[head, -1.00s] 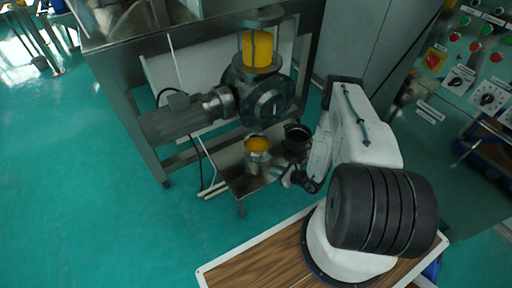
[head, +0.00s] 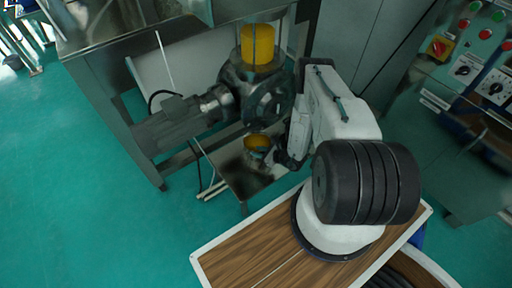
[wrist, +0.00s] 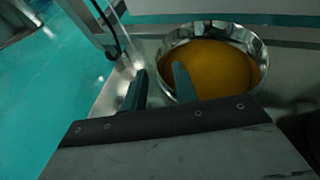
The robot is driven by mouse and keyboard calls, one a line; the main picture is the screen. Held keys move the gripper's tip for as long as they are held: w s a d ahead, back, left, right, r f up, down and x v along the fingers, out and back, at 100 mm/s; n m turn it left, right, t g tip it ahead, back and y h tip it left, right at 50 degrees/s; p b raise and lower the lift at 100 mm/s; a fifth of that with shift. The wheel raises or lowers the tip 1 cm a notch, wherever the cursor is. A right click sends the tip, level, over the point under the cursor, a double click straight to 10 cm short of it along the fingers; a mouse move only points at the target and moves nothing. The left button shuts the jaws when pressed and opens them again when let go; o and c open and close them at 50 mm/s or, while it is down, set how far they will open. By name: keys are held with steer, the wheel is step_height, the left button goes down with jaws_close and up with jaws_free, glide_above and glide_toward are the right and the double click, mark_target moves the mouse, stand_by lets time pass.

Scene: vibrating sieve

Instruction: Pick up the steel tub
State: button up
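The steel tub (head: 257,141) is a shiny round vessel filled with orange-yellow powder. It stands on a low steel stand below the valve, and my gripper (head: 277,158) is close at its lower right side in the head view. In the wrist view the tub (wrist: 264,52) is just ahead, its rim and powder in plain sight. My gripper (wrist: 160,72) has its two fingers apart with nothing held. The left finger is outside the tub; the right finger overlaps the near-left rim and powder. Whether it touches the rim cannot be told.
The valve (head: 262,100) with a motor (head: 175,122) at its left hangs above the tub, under a steel machine frame (head: 110,110). The low stand (head: 240,182) has bare surface near the tub. A control panel (head: 478,60) stands at right. Green floor is open at left.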

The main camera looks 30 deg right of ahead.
steer(key=shift+x, duration=1.95)
jaws_close()
steer(key=shift+s+f, duration=0.1)
steer(key=shift+s, duration=0.05)
